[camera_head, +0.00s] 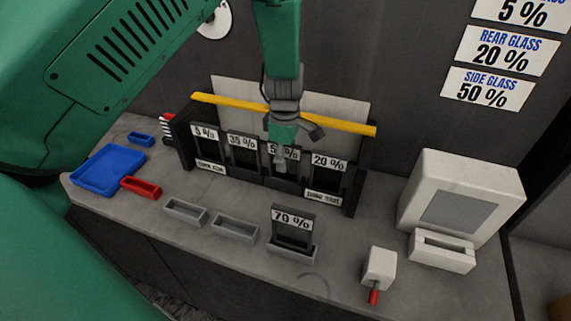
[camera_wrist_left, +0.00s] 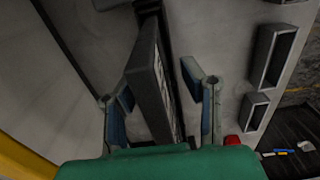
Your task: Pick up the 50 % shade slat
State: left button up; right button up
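The 50 % shade slat (camera_head: 286,171) stands upright in the dark rack, third from the left in the head view. Its white label is partly covered by my left gripper (camera_head: 281,158), which points down in front of it. In the left wrist view, a dark slat with a white label (camera_wrist_left: 152,85) stands between the two blue-padded fingers of my left gripper (camera_wrist_left: 162,92). The fingers are open, with a visible gap on both sides of the slat. My right gripper is not in view.
Slats marked 5 % (camera_head: 207,148), 35 % (camera_head: 241,157) and 20 % (camera_head: 326,178) share the rack. A yellow bar (camera_head: 345,125) runs above it. A 70 % slat (camera_head: 292,226) stands in a grey holder in front. Blue tray (camera_head: 88,184) lies left, white machine (camera_head: 460,200) right.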

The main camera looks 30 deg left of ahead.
pick_arm(q)
notch_tip(320, 180, down, 2)
jog(key=shift+w+a+f, duration=0.1)
jog(key=shift+w, duration=0.05)
jog(key=shift+c, duration=0.8)
grip_shut()
